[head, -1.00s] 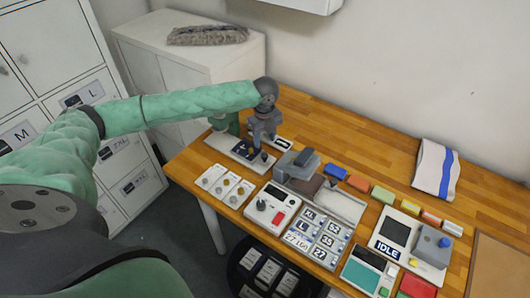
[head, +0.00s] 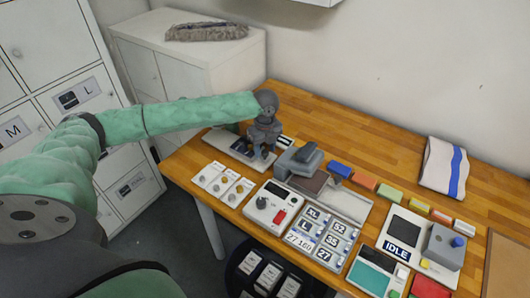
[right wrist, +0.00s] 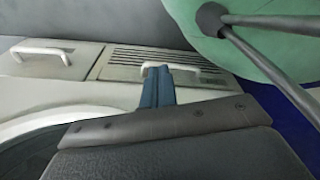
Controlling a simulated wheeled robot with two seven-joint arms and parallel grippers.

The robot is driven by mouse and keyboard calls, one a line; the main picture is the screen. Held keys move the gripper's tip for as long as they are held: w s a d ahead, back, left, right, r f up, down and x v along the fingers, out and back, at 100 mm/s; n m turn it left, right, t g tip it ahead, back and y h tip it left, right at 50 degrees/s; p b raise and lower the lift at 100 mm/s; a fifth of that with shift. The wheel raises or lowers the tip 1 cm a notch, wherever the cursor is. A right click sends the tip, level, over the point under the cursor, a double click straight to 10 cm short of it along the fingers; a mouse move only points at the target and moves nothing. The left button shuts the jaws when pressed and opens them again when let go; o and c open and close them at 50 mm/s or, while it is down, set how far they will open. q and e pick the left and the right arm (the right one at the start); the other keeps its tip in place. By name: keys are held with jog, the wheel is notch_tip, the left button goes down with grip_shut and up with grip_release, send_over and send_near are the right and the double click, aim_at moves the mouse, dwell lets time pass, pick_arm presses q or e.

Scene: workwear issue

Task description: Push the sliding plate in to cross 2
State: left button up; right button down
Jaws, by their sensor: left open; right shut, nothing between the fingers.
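My left gripper (head: 262,152) hangs, fingers down and apart, over the back left of the wooden table. It is close above a light base with a dark plate (head: 238,148), which my forearm and gripper partly hide. Whether the fingers touch it I cannot tell. Right of it stands a grey press-like device (head: 299,160) with a brown plate (head: 312,182) and a pale flat bed (head: 345,201). I cannot tell which plate is the sliding one, and no cross 2 mark is legible. My right gripper (right wrist: 158,86) shows only in the right wrist view, shut and empty.
Cards with round pieces (head: 224,185), a control box with a red switch (head: 271,206) and a size-label panel (head: 322,238) fill the table front. Coloured blocks (head: 364,180) and an IDLE device (head: 398,249) lie right. Bare wood lies behind the press.

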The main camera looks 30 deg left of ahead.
pick_arm(q)
jog(key=shift+f, duration=0.25)
pick_arm(e)
jog(key=shift+w+a+r, duration=0.1)
jog(key=shift+w, duration=0.5)
